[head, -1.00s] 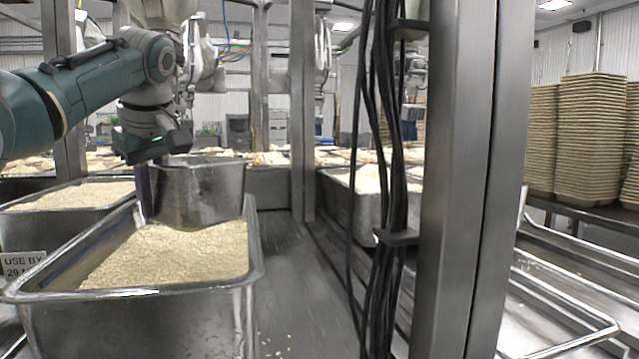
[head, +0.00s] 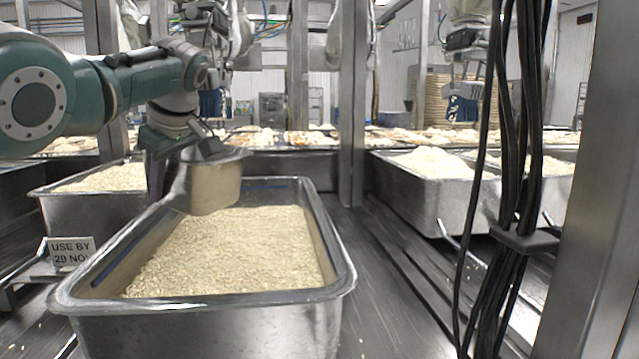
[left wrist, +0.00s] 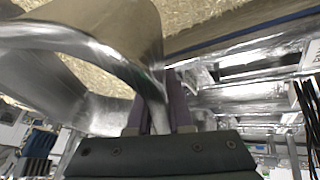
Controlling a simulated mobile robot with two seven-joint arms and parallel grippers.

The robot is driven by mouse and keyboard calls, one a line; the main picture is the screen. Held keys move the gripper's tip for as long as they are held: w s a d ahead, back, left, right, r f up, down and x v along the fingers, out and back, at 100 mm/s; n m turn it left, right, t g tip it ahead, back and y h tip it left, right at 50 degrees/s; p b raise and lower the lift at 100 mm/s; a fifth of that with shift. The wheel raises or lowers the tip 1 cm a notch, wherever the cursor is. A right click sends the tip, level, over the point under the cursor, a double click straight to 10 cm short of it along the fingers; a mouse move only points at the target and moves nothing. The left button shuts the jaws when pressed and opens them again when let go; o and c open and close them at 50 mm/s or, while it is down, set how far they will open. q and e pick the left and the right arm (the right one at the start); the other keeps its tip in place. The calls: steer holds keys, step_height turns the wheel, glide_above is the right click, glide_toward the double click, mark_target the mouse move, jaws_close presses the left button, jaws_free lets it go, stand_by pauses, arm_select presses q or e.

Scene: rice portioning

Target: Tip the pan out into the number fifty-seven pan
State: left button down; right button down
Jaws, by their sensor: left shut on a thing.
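My left gripper (head: 158,178) is shut on the near-left wall of a small steel pan (head: 214,187). In the left wrist view its purple fingers (left wrist: 163,108) pinch the rim of this pan (left wrist: 85,45). The small pan hangs over the far left part of a large steel pan (head: 200,296) of pale rice (head: 225,255). It looks slightly tilted, and its inside is hidden in the head view. No number fifty-seven can be read on any pan. My right gripper is not in view.
A second rice pan (head: 58,205) stands behind at the left, near a "USE BY" sign (head: 72,251). Another filled pan (head: 410,190) stands at the right. Steel posts (head: 353,100) and hanging black cables (head: 505,150) rise right of the large pan.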

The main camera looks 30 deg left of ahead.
arm_select(q)
steer(key=r+y+b, duration=0.1)
steer(key=a+r+y+b, duration=0.1)
steer(key=y, duration=0.1)
steer(key=shift+r, duration=0.35)
steer(key=shift+a+r+m+y, duration=0.1)
steer(key=shift+r+m+y, duration=0.2)
steer(key=shift+r+y, duration=0.45)
step_height(320, 180, up, 3)
steer(key=y+b, duration=0.1)
steer(key=y, duration=0.2)
steer(key=shift+f+g, duration=0.15)
steer(key=shift+g, duration=0.15)
steer(key=shift+d+r+m+y+b, duration=0.2)
steer(key=shift+d+r+y, duration=0.05)
steer(key=shift+r+y, duration=0.35)
steer(key=shift+d+r+m+y+b, duration=0.15)
steer(key=shift+d+r+m+y, duration=0.1)
steer(key=shift+r+y, duration=0.3)
steer(key=shift+w+d+r+m+y+b, duration=0.1)
steer(key=shift+d+r+m+y+b, duration=0.15)
steer(key=shift+d+r+y+b, duration=0.7)
steer(key=shift+w+d+r+m+y+b, duration=0.15)
steer(key=shift+d+r+m+y+b, duration=0.2)
steer(key=shift+y+b, duration=1.05)
steer(key=shift+w+d+r+m+y+b, duration=0.15)
steer(key=shift+d+r+y+b, duration=0.7)
steer(key=shift+b, duration=0.5)
steer(key=shift+a+f, duration=0.1)
steer(key=shift+a, duration=0.05)
